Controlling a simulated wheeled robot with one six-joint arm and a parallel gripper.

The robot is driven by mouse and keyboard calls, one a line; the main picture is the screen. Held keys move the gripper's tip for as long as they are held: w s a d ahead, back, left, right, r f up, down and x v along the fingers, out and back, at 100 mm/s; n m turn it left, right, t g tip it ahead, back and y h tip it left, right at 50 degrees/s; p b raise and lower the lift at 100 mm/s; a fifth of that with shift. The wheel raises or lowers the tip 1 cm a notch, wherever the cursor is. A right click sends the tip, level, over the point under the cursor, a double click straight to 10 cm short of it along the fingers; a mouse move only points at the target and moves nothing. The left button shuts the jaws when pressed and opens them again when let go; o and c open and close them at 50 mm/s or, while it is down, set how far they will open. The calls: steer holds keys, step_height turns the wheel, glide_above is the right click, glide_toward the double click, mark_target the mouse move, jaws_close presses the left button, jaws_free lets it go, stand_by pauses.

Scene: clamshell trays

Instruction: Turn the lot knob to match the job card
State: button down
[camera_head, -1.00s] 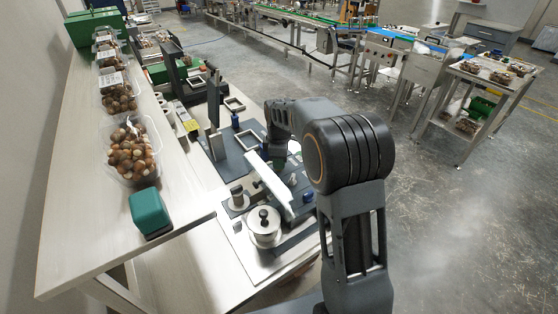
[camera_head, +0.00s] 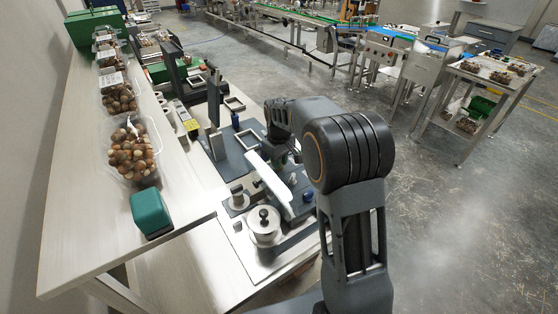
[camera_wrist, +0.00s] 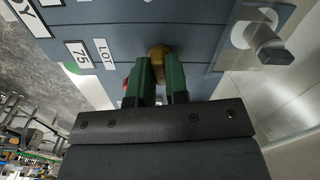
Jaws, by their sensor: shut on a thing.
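The lot knob (camera_wrist: 158,52) is a small brass-coloured knob on a blue-grey panel (camera_wrist: 180,30) in the wrist view. Beside it on the left are a white LOT label (camera_wrist: 104,53) and a white plate reading 75 (camera_wrist: 77,55). My gripper (camera_wrist: 159,78) has its two green fingers shut on the knob, one on each side. The fingers hide part of the knob, and I see no pointer mark on it. In the head view my wrist hides the knob. I cannot make out a job card.
A dark knob on a clear-plated mount (camera_wrist: 268,45) stands to the right of my gripper. A bit of red (camera_wrist: 126,82) shows beside the left finger. In the head view, a steel pot-shaped part (camera_head: 264,228) and a white bar (camera_head: 268,178) are close to my arm.

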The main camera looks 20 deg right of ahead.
stand_by(0.4)
steer(key=c, duration=1.1)
jaws_free()
steer(key=shift+r, duration=0.1)
step_height(320, 180, up, 14)
steer(key=shift+f, duration=0.2)
steer(key=shift+s, duration=0.1)
